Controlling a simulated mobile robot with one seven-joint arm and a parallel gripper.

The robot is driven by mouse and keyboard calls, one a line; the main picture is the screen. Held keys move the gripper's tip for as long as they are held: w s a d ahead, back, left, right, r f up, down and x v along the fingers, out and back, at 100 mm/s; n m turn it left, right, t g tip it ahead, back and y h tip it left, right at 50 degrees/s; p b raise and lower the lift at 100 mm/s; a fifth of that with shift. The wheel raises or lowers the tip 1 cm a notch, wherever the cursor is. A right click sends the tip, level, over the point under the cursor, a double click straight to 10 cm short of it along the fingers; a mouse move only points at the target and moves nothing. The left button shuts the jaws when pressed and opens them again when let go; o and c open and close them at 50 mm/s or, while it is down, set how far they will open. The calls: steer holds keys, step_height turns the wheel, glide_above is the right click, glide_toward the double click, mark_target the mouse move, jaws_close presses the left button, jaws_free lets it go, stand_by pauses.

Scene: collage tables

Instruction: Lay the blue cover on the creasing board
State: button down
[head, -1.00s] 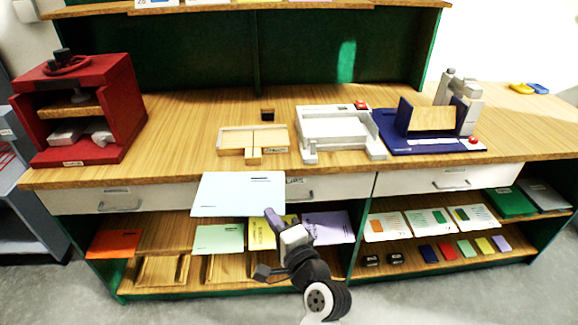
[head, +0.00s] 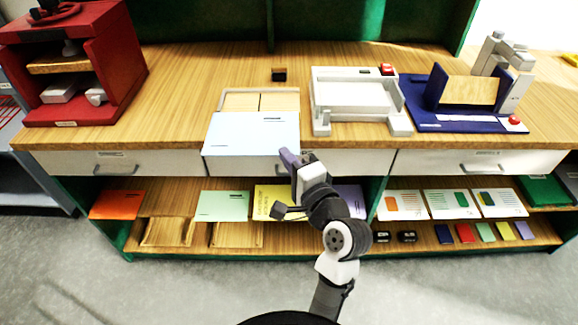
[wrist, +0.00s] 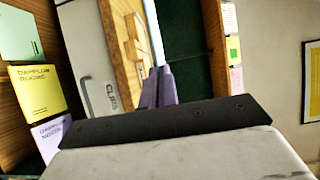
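The pale blue cover (head: 252,133) is held out flat in the head view, over the front edge of the bench. Its far edge overlaps the wooden creasing board (head: 241,101) and hides its near part. I cannot tell whether they touch. My gripper (head: 288,160) is shut on the cover's near right corner. In the wrist view the purple fingers (wrist: 158,88) pinch the cover (wrist: 154,32), which shows nearly edge-on.
A small dark block (head: 279,75) stands behind the board. A white tray device (head: 355,98) and a blue-based press (head: 465,105) are to the right, a red press (head: 68,65) to the left. Coloured sheets, including a green one (head: 222,206), lie on the shelf below.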

steer(key=w+b, duration=0.1)
steer(key=b, duration=0.2)
steer(key=shift+w+f, duration=0.2)
steer(key=shift+f, duration=0.2)
steer(key=shift+w+r, duration=0.15)
steer(key=shift+w, duration=0.15)
steer(key=w+f+b, duration=0.1)
steer(key=w, duration=0.4)
steer(key=w+f+b, duration=0.1)
steer(key=w+b, duration=0.1)
steer(key=w, duration=0.3)
steer(key=w+f+b, duration=0.1)
steer(key=w, duration=0.4)
steer(key=shift+b, duration=0.3)
steer(key=shift+w+f+b, duration=0.4)
steer(key=shift+w+f, duration=0.2)
steer(key=shift+w+f+b, duration=0.3)
steer(key=shift+w+f, duration=0.05)
steer(key=shift+f, duration=0.5)
steer(key=c, duration=1.6)
jaws_free()
